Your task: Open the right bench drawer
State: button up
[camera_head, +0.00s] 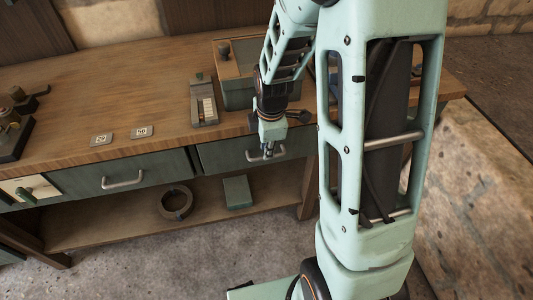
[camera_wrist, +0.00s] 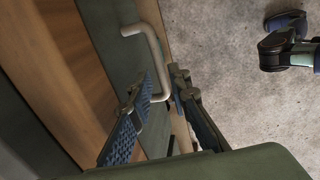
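The right bench drawer (camera_head: 226,154) has a grey-green front under the wooden top and looks shut. Its metal bar handle (camera_head: 279,153) is partly covered by my gripper (camera_head: 268,150), which reaches down in front of it. In the wrist view the handle (camera_wrist: 154,48) is a pale bent bar standing out from the drawer front (camera_wrist: 110,50). The blue-padded fingers of my gripper (camera_wrist: 160,84) are apart, with one end of the handle between their tips. I cannot tell whether either finger touches the bar.
The left drawer (camera_head: 150,173) has its own handle and looks shut. On the bench top (camera_head: 150,90) are two small cards, a grey tray and a green box (camera_head: 238,92). A dark ring (camera_head: 175,203) and a green box (camera_head: 237,191) lie on the lower shelf.

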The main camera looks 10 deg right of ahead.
jog(key=shift+w+f, duration=0.15)
jog(key=shift+f, duration=0.65)
jog(key=shift+w+f, duration=0.15)
jog(key=shift+f, duration=0.6)
grip_shut()
